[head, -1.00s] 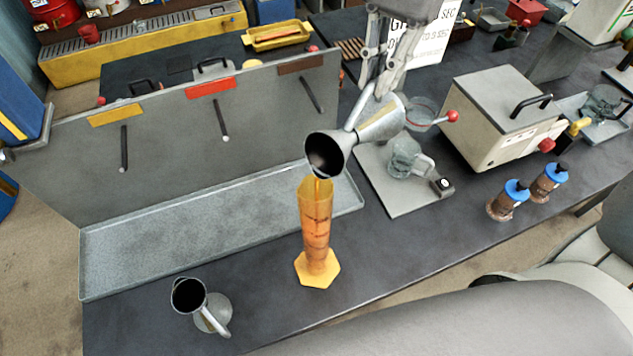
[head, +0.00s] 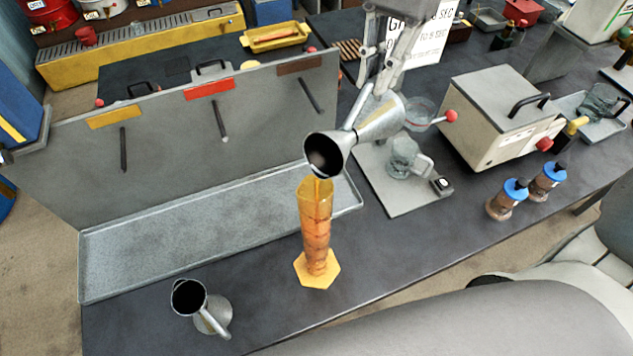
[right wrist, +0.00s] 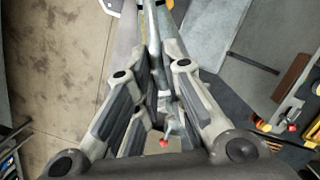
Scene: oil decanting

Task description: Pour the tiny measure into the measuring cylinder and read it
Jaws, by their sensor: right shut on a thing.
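The measuring cylinder (head: 316,235) stands upright on the dark bench, amber-coloured, with a yellow hexagonal foot. A metal measure (head: 378,122) with a flared mouth is tilted, its mouth just above the cylinder's top. My right gripper (head: 372,92) is shut on the measure's handle. In the right wrist view the fingers of my right gripper (right wrist: 158,95) close around the metal handle. A thin amber patch shows between the measure's mouth and the cylinder; I cannot tell whether liquid is still flowing. The cylinder's scale is too small to read. My left gripper is not in view.
A second metal jug (head: 203,306) stands at the front left. A grey drip tray (head: 180,245) with an upright panel lies left of the cylinder. A glass beaker (head: 403,158) stands on a grey plate at right. Two blue-capped bottles (head: 507,199) stand further right.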

